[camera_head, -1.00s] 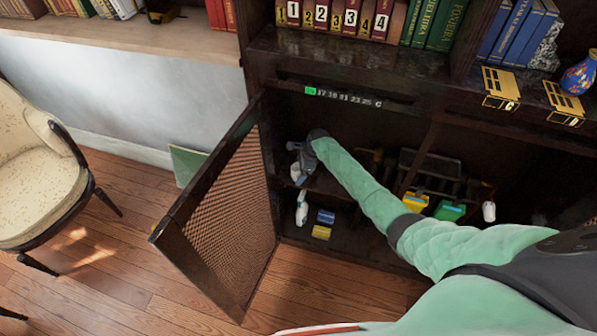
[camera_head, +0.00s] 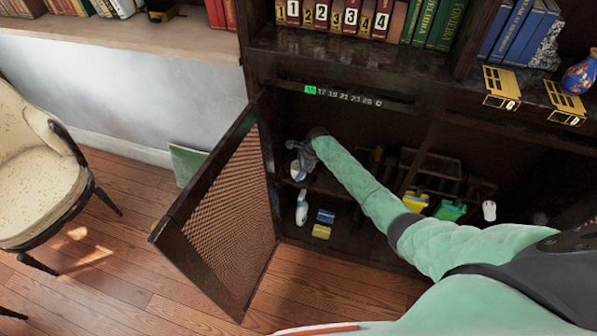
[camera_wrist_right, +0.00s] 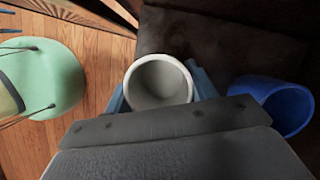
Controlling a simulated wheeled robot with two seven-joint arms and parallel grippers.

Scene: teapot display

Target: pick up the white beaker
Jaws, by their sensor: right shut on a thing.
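The white beaker (camera_wrist_right: 160,82) shows in the wrist view as a round, open cup seen from above, and it looks empty. My right gripper (camera_wrist_right: 160,90) has a blue finger on each side of it and is shut on it. In the head view my right gripper (camera_head: 300,166) is inside the open cabinet at its left side, small and dark, with a bit of white at its fingers. I cannot tell whether the beaker touches the shelf. My left gripper is in neither view.
A blue beaker (camera_wrist_right: 275,104) stands close to the right of my gripper in the wrist view. The open mesh door (camera_head: 225,205) hangs left of my arm. A chair (camera_head: 45,175) stands on the floor at left.

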